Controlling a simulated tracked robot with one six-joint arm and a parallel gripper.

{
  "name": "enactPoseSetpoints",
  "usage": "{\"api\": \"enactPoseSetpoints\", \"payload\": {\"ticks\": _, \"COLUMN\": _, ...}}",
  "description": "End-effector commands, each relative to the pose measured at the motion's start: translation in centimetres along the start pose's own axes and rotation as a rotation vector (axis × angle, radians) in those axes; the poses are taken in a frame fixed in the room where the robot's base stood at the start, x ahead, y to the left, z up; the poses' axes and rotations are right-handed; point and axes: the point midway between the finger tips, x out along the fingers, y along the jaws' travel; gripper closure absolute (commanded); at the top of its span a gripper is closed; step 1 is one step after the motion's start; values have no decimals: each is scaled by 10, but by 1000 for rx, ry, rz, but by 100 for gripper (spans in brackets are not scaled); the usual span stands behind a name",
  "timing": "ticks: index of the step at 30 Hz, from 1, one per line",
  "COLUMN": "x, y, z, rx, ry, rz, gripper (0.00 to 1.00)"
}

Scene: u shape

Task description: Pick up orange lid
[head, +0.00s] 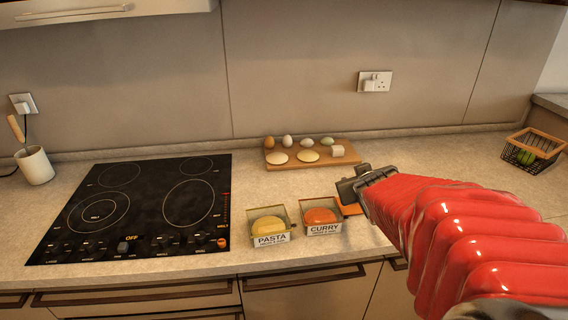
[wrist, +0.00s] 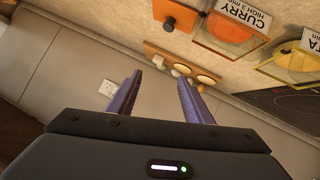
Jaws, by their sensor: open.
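The orange lid (head: 350,210) lies on the counter just right of the curry container, partly hidden behind my gripper in the head view. In the wrist view the orange lid (wrist: 184,13) is at the top edge, partly cut off, with a darker knob-like part on it. My gripper (head: 354,184) is open and empty, and appears above the counter near the lid. In the wrist view the two fingers of my gripper (wrist: 160,77) stand apart, pointing toward the board and wall, with the lid beyond their tips.
The curry container (head: 322,221) and pasta container (head: 269,226) stand side by side near the front edge. A wooden board (head: 276,166) with eggs and round pieces lies behind. A black hob (head: 140,208) is left, a wire basket (head: 533,150) far right. Counter between board and basket is clear.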

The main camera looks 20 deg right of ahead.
Motion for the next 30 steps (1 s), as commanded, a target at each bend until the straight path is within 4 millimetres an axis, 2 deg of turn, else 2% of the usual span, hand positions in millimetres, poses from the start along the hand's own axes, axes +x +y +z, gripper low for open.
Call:
{"api": "enactPoseSetpoints", "payload": {"ticks": 1, "x": 12, "y": 6, "z": 8, "rx": -14, "ry": 4, "rz": -26, "gripper": 54}}
{"api": "enactPoseSetpoints", "payload": {"ticks": 6, "x": 44, "y": 33, "z": 22, "rx": -24, "ry": 75, "rz": -68, "gripper": 54}}
{"api": "enactPoseSetpoints", "payload": {"ticks": 12, "x": 68, "y": 51, "z": 56, "rx": -2, "ry": 138, "rz": -182, "gripper": 54}}
{"api": "enactPoseSetpoints", "payload": {"ticks": 16, "x": 73, "y": 56, "z": 85, "rx": 39, "ry": 172, "rz": -283, "gripper": 54}}
{"api": "enactPoseSetpoints", "payload": {"ticks": 21, "x": 69, "y": 56, "z": 116, "rx": 100, "ry": 206, "rz": -403, "gripper": 54}}
{"api": "enactPoseSetpoints", "payload": {"ticks": 24, "x": 65, "y": 55, "z": 125, "rx": 122, "ry": 217, "rz": -444, "gripper": 54}}
{"api": "enactPoseSetpoints", "payload": {"ticks": 30, "x": 63, "y": 54, "z": 127, "rx": 130, "ry": 224, "rz": -461, "gripper": 54}}
